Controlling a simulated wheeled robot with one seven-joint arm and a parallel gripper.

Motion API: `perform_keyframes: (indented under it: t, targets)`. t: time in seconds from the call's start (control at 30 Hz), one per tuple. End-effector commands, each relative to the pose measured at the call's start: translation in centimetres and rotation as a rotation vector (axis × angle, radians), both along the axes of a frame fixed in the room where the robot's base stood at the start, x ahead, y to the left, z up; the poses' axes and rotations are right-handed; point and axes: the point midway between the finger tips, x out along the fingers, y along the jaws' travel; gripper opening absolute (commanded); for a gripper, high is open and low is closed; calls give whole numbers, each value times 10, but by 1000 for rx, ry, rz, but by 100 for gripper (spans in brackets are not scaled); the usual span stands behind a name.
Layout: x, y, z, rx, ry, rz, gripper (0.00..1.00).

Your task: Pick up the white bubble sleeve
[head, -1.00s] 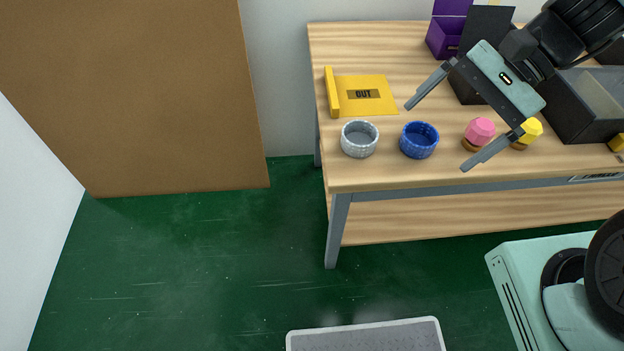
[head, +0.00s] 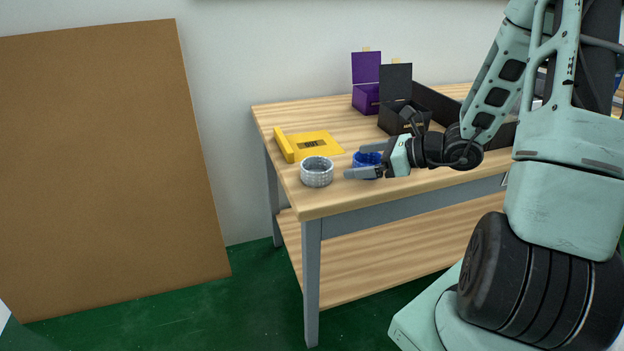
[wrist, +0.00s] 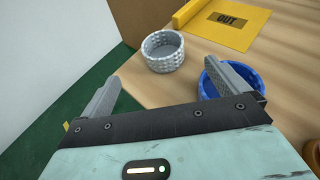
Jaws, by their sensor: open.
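The white bubble sleeve (head: 317,172) is a short, open, round cup with a bumpy wall. It stands upright near the left front corner of the table (head: 330,202). In the wrist view the white sleeve (wrist: 163,51) is ahead of my gripper (wrist: 168,88), between the lines of the two fingers but beyond their tips. My gripper (head: 352,172) is open and empty, to the right of the white sleeve. The blue sleeve (head: 366,160) is partly hidden behind my gripper; in the wrist view the right finger overlaps the blue sleeve (wrist: 218,85).
A yellow OUT tray (head: 318,145) lies behind the white sleeve. A purple box (head: 366,98) and a black box (head: 396,115) with open lids stand at the back. The table's left edge is close to the white sleeve, with green floor (head: 265,270) beyond.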

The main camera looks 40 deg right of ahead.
Motion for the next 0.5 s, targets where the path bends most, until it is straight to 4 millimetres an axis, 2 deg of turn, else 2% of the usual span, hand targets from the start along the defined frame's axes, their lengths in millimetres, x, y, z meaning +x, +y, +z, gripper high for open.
perform_keyframes:
  t: [0.1, 0.3, 0.5]
  targets:
    - [21, 13, -11, 1, 0, 5, 99]
    - [49, 31, -25, 1, 1, 4, 99]
    - [62, 37, -30, -1, -1, 3, 99]
